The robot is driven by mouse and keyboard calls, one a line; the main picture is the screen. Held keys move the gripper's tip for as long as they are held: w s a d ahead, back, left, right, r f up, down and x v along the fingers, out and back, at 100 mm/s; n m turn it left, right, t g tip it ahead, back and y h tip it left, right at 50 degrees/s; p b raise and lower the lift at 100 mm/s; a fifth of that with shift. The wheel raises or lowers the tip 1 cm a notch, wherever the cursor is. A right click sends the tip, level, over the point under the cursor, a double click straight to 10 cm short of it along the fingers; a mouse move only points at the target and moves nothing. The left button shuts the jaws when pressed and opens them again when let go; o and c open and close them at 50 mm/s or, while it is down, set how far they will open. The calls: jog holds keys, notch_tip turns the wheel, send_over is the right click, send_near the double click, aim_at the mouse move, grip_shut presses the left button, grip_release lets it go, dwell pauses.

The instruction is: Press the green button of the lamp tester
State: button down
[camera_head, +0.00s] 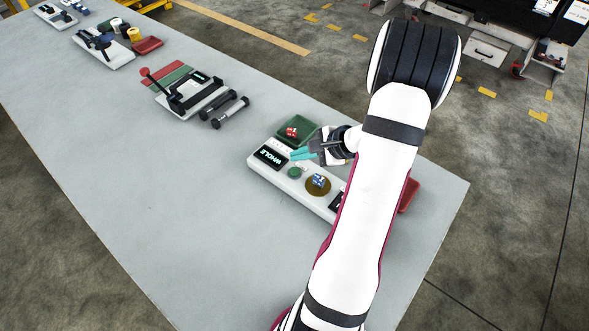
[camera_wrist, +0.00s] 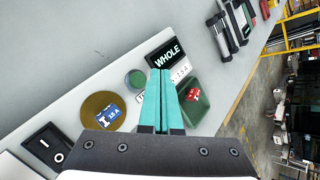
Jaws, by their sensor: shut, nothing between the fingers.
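The lamp tester (camera_head: 258,171) is a long white unit on the table, partly hidden by my arm in the head view. Its round green button (camera_head: 294,172) sits between the black display reading "WHOLE" (camera_head: 270,156) and a round brown pad. In the wrist view the button (camera_wrist: 135,79) is just left of my fingertips. My gripper (camera_head: 297,154) has teal fingers pressed together, empty, over the tester. In the wrist view the fingers (camera_wrist: 160,80) point toward the display (camera_wrist: 167,54). I cannot tell their height above the tester; they appear beside the button, not on it.
A blue-and-white block (camera_head: 318,180) rests on the brown pad (camera_head: 318,192). A green tray (camera_head: 297,124) holds a red block (camera_head: 291,132). A red tray (camera_head: 409,194) is right of my arm. The table's left front is clear.

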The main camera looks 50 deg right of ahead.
jog(key=shift+r, duration=1.15)
